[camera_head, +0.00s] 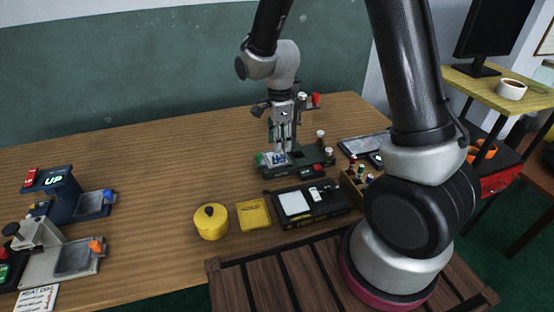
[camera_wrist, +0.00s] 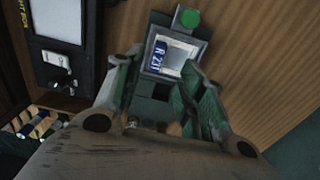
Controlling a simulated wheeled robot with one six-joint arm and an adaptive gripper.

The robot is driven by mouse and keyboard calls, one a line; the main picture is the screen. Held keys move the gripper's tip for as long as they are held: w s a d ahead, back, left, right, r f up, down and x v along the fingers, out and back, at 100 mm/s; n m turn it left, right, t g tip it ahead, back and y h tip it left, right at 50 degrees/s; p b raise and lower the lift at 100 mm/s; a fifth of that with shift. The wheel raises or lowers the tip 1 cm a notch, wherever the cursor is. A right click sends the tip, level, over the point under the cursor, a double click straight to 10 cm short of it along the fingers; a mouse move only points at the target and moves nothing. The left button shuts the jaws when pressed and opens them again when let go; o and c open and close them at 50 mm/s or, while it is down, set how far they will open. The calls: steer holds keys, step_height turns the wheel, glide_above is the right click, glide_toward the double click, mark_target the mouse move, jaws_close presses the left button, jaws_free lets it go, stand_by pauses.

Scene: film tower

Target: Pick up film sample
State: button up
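A small film sample (camera_head: 276,158) with blue and white on it lies on the tray of a dark tower device (camera_head: 308,168) near the table's middle. My gripper (camera_head: 281,150) points down just above that tray. In the wrist view, its two fingers stand apart on either side of the tray (camera_wrist: 162,68), with nothing seen held between them. Whether the fingertips touch the tray is unclear.
A black light box (camera_head: 312,202) with a white panel lies in front of the device. A yellow pot (camera_head: 211,222) and yellow pad (camera_head: 253,214) are left of it. A rack of small bottles (camera_head: 357,182) stands right. The table's left-middle is clear.

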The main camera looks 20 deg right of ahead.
mark_target(280, 156)
steer(key=f, duration=0.5)
steer(key=shift+s+d, duration=0.15)
steer(key=shift+s, duration=0.05)
jaws_close()
